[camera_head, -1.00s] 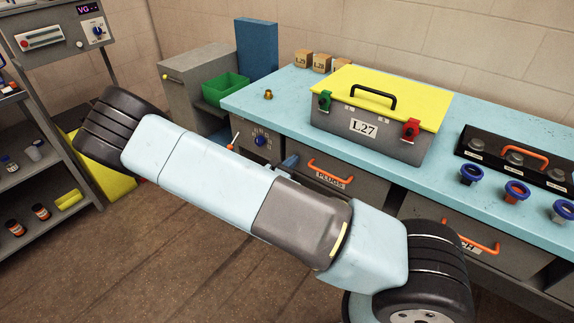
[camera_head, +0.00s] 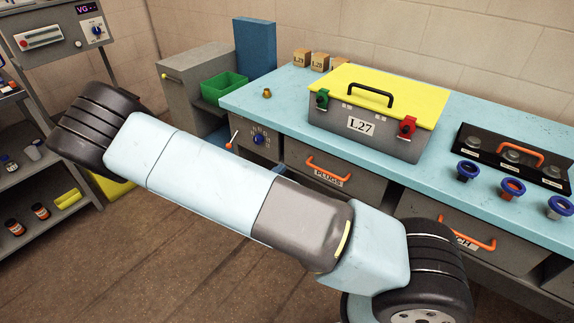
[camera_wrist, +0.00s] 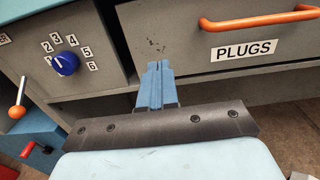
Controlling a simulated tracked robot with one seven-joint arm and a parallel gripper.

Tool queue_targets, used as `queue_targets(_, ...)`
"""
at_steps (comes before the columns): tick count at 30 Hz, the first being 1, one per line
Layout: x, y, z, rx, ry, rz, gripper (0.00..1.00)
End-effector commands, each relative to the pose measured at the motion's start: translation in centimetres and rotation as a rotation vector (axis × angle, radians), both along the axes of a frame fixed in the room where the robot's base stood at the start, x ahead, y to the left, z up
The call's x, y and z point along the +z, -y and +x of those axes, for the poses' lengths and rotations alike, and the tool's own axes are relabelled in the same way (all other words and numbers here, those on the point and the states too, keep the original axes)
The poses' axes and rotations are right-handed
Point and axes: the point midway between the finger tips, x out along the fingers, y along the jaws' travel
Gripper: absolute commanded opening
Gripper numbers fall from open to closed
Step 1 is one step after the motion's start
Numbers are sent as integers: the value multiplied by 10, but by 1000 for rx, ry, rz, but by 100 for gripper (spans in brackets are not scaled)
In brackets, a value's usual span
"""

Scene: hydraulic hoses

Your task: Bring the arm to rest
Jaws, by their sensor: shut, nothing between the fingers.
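My gripper (camera_wrist: 158,88) shows in the wrist view with its blue fingers together and nothing between them.
The light blue bench (camera_head: 285,105) carries a grey case marked L27 with a yellow lid (camera_head: 370,120), a black rack (camera_head: 515,155) and several blue-ringed fittings. A dial (camera_wrist: 65,63) and an orange-knobbed lever (camera_wrist: 17,112) are at left. Shelves (camera_head: 30,180) stand at far left.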

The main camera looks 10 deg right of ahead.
Motion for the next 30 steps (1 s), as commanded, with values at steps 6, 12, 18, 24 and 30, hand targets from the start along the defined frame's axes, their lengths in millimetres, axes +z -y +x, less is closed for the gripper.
queue_targets(6,0,-31,-29,3,-1,2,0)
queue_targets(12,0,-46,-44,4,-1,1,0)
queue_targets(18,0,-50,-48,3,-1,0,0)
queue_targets(24,9,-43,-48,-46,5,46,0)
queue_targets(30,39,-17,-50,-210,29,197,0)
